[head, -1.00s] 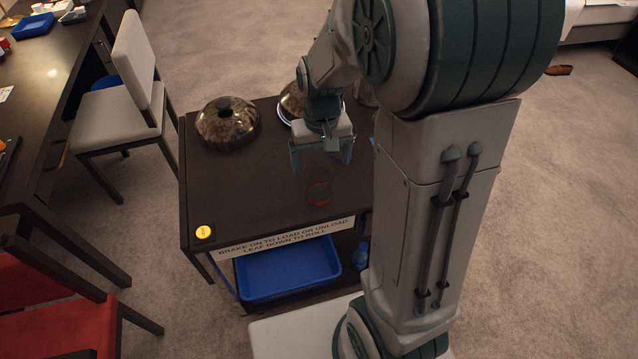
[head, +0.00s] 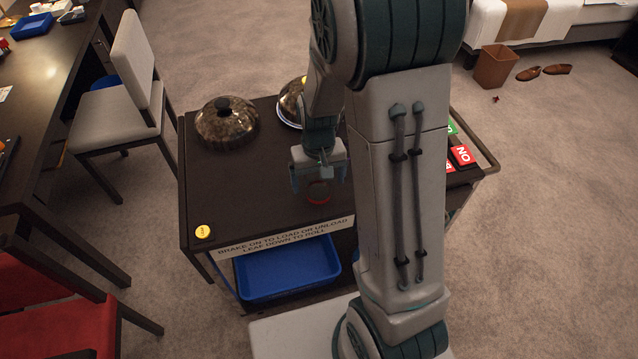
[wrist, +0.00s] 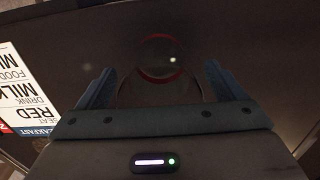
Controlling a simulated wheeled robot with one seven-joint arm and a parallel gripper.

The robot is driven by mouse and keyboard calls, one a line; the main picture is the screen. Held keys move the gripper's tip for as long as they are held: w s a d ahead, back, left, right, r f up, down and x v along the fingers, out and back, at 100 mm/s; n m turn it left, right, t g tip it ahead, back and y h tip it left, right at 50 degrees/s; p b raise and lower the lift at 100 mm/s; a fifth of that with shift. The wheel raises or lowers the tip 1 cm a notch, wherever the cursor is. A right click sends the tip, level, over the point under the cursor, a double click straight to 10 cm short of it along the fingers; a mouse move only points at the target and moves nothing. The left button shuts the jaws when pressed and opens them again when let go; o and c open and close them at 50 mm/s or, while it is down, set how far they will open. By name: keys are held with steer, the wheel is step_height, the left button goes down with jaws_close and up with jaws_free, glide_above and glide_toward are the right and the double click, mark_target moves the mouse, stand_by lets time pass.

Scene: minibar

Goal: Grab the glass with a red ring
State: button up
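The glass with a red ring (head: 318,192) stands on the dark cart top near its front edge. In the wrist view the clear glass (wrist: 160,80) shows its red ring between my two fingers. My gripper (head: 318,182) is right over the glass, pointing down, with its fingers on either side. The fingers are spread, and the wrist view (wrist: 158,88) shows a gap between each finger and the glass. The lower part of the glass is hard to make out in the dark.
The cart top (head: 240,190) is clear to the left of the glass. A domed cover (head: 226,124) stands at the back left, and another (head: 292,100) is partly behind my arm. Red and green cards (head: 461,156) lie at the right. A blue tray (head: 288,268) is below.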

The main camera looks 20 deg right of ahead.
steer(key=c, duration=1.1)
steer(key=shift+r, duration=0.1)
